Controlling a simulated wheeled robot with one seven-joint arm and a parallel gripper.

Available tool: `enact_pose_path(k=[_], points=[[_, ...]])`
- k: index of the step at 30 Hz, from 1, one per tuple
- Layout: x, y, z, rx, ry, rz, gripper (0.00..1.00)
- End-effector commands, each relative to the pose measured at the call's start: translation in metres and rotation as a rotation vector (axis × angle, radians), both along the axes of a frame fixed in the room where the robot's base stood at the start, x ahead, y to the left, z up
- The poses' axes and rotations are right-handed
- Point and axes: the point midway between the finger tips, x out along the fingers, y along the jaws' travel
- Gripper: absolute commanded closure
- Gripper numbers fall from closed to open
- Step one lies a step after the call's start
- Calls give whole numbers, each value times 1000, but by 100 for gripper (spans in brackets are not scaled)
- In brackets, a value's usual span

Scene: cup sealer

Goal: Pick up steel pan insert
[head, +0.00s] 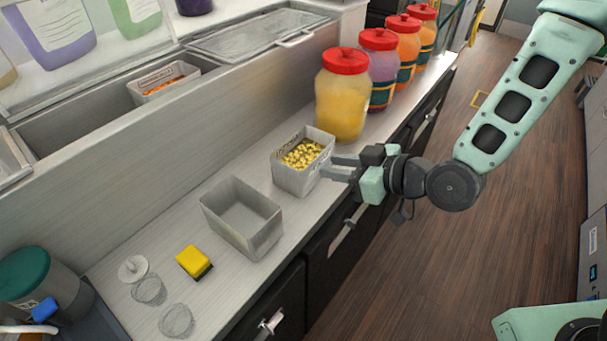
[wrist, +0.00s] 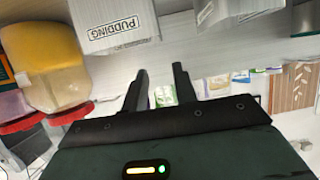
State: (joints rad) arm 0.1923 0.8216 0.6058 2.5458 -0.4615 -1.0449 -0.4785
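Two steel pan inserts stand on the counter. One (head: 290,180) holds yellow cubes; the other, empty insert (head: 258,236) stands nearer the front left. My gripper (head: 333,166) is at the right side of the filled insert, roughly level with its upper part, with its two fingers pointing left. In the wrist view, the fingers of my gripper (wrist: 159,78) are apart with nothing between them. An insert labelled PUDDING (wrist: 118,34) is just beyond one finger, and another insert (wrist: 238,10) shows at the top edge. Whether a finger touches the filled insert cannot be told.
Several red-lidded jars (head: 343,100) stand behind the filled insert, close to my gripper. A yellow sponge (head: 193,261) and round strainers (head: 149,290) lie at the front left. A recessed well holds another small pan (head: 163,83). The floor (head: 430,270) to the right is clear.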

Motion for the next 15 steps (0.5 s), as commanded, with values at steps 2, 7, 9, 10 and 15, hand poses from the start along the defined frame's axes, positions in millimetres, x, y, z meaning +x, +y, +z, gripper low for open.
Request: enact_pose_path(k=[2, 7, 9, 10, 15], points=[[3, 3, -8, 1, -4, -1, 72], [7, 9, -10, 1, -4, 0, 72], [9, 11, -11, 0, -3, 0, 72], [9, 12, -11, 1, -3, -1, 72], [14, 21, -10, 2, 1, 0, 72]])
